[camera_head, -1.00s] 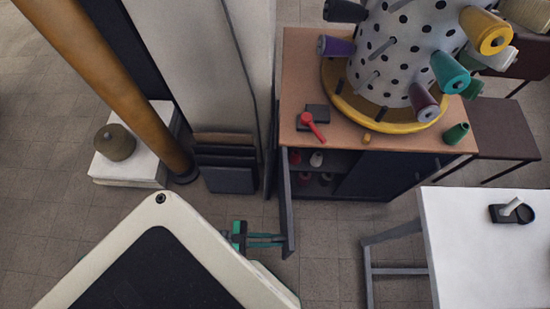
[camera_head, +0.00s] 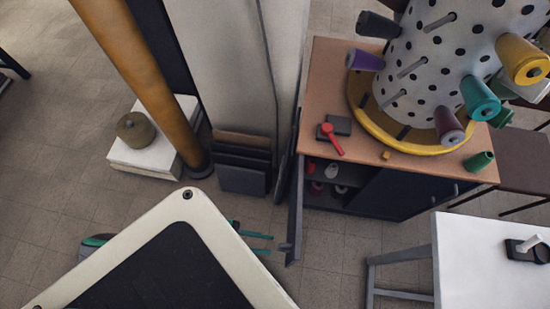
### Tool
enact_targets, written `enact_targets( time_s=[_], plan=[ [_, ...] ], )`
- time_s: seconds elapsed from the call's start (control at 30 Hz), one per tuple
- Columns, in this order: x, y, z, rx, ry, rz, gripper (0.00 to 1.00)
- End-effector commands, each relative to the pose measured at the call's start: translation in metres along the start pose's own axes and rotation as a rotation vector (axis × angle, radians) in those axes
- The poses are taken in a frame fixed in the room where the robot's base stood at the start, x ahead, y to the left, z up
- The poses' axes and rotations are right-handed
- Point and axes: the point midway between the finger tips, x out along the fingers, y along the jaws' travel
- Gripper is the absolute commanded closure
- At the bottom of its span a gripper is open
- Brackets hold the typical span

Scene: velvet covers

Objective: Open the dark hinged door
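The dark hinged door (camera_head: 296,212) is on the left side of the wooden-topped cabinet. It stands swung out from the front, seen almost edge-on, and the shelves behind it show. A small handle (camera_head: 285,247) sticks out to the left near its free end. My gripper (camera_head: 262,244) is just left of this handle. Its two teal fingers are apart with nothing visible between them, and a small gap separates their tips from the handle. My arm's pale body hides most of the gripper's base.
The cabinet's other dark door (camera_head: 400,190) is shut. Spools (camera_head: 332,171) stand on the open shelves. A white table (camera_head: 485,265) is at the lower right. A tall pale panel (camera_head: 240,80) and a brown roll (camera_head: 140,85) stand left of the cabinet. Floor is clear around the door's end.

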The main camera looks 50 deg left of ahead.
Motion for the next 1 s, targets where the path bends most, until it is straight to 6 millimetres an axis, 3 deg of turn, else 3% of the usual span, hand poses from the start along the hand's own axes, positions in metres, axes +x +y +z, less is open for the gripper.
enact_targets(
  time_s=[0.13,0.33,1.0],
  plan=[
    [-0.027,0.000,0.001,0.000,-0.003,-0.002,0.69],
    [-0.046,0.000,0.000,0.000,0.000,-0.001,0.69],
    [-0.050,0.000,0.000,0.000,0.000,0.000,0.69]
  ],
)
